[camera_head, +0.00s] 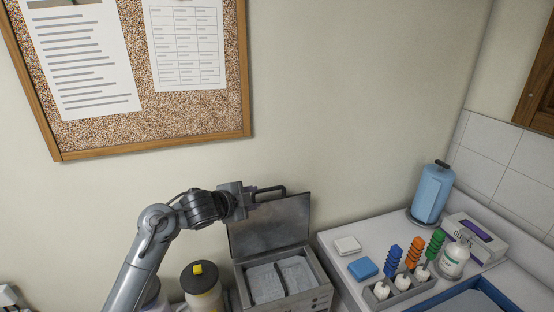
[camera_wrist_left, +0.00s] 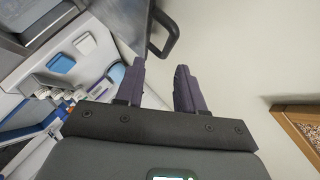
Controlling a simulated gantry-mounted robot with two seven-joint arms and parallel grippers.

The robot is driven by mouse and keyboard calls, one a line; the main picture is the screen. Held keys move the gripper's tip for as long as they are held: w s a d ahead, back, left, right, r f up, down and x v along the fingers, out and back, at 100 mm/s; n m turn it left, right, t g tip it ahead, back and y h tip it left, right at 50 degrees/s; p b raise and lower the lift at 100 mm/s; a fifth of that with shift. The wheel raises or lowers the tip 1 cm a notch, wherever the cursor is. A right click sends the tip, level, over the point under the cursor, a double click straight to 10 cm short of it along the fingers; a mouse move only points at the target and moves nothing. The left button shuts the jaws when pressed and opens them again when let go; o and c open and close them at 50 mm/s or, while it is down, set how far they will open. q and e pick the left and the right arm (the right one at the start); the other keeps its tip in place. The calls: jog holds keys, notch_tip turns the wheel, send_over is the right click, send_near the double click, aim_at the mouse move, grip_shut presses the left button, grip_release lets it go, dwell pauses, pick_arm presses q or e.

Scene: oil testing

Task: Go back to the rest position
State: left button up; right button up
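My left gripper (camera_head: 250,197) is beside the black handle (camera_head: 268,190) of a metal box lid, at the upper left of the lid. In the left wrist view, the two dark fingers of this gripper (camera_wrist_left: 160,68) stand apart with nothing between them. The handle (camera_wrist_left: 168,38) shows just beyond the fingertips, and I cannot tell whether they touch it. The lid (camera_head: 270,228) is raised and the metal box (camera_head: 322,294) is open, with two grey bundles inside. My right gripper is not in view.
A white counter (camera_head: 335,260) on the right holds a blue towel holder (camera_head: 432,192), a glove box (camera_head: 475,236), a white bottle (camera_head: 454,260), coloured racks and small blocks. A corkboard (camera_head: 205,122) hangs above; the wall between is clear.

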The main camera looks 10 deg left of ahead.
pick_arm(q)
jog(key=s+a+f+n+g+y+p, duration=0.3)
jog(key=s+f+n, duration=0.5)
jog(key=s+f, duration=1.25)
jog(key=s+a+f+n+g+p, duration=0.1)
jog(key=s+n, duration=0.1)
jog(key=s, duration=0.7)
jog(key=s+a+f+n+g+y+p, duration=0.1)
jog(key=s+n+g, duration=0.1)
jog(key=s, duration=0.8)
jog(key=s+a+f+n+g+y+p, duration=0.1)
jog(key=s+a+n+g, duration=0.1)
jog(key=s, duration=0.7)
jog(key=shift+s+f+n, duration=0.3)
jog(key=shift+s+n, duration=0.1)
jog(key=shift+n, duration=0.2)
jog(key=shift+d, duration=0.1)
